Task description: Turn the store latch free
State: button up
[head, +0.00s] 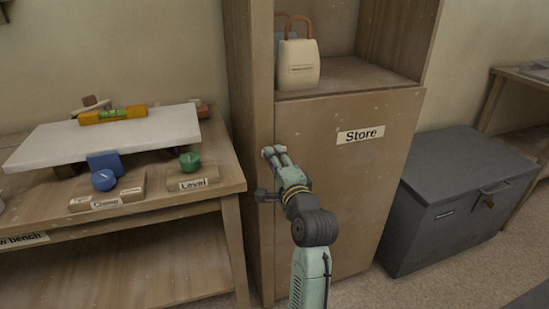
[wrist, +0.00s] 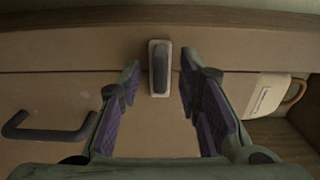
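The store latch (wrist: 160,68) is a dark rounded lever on a pale plate in the wrist view. It lies lengthwise across the seam between the store door and the frame. My gripper (wrist: 160,80) is open, with one finger on each side of the latch and visible gaps to both. Whether the fingertips reach the latch's depth is unclear. In the head view, my gripper (head: 274,153) is at the door's left edge and hides the latch. The store door (head: 345,205) looks closed and carries a "Store" label (head: 360,134).
A dark bracket handle (wrist: 45,128) is on the door, left in the wrist view. A tan container (head: 298,65) stands on the open shelf above. A workbench (head: 232,178) is left, with a white board (head: 60,145). A grey chest (head: 455,190) is right.

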jog(key=shift+w+a, duration=0.1)
jog(key=shift+w, duration=0.2)
jog(key=shift+c, duration=0.4)
grip_shut()
